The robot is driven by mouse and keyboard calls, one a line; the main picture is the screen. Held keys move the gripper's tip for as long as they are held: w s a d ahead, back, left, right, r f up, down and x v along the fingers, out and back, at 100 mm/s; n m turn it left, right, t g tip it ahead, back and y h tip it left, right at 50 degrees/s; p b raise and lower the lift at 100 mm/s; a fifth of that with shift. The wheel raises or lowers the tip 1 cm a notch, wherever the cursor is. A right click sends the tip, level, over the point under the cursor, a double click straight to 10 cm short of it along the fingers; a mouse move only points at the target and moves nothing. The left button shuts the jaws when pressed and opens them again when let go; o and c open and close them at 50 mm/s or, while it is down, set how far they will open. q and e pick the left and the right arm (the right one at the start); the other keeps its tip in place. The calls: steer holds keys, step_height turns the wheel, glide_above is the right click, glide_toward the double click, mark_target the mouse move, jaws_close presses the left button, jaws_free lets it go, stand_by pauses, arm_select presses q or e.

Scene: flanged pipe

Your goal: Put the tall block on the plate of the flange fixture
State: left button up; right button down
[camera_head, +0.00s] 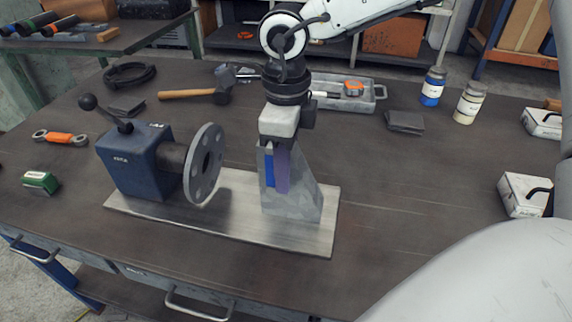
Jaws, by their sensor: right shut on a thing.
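The flange fixture has a blue base (137,165) with a black ball lever and a grey round flange (205,165) with holes. Its flat metal plate (235,222) lies on the bench. A tall grey block (305,198) with a sloping right side and a blue patch stands upright at the plate's right end, apart from the flange. Its foot appears to touch the plate. My right gripper (281,165) points down and is shut on the block's upper part. A purple strip runs down there; I cannot tell whether it is a finger. My left gripper is not in view.
A hammer (205,94), a metal tray (362,103) and a dark box (404,122) lie behind. Two bottles, blue (432,88) and cream (469,103), stand at right. An orange wrench (60,137) and green box (40,183) lie left.

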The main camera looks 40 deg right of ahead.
steer(key=shift+r, duration=0.15)
steer(key=c, duration=1.2)
jaws_free()
step_height(320, 180, up, 12)
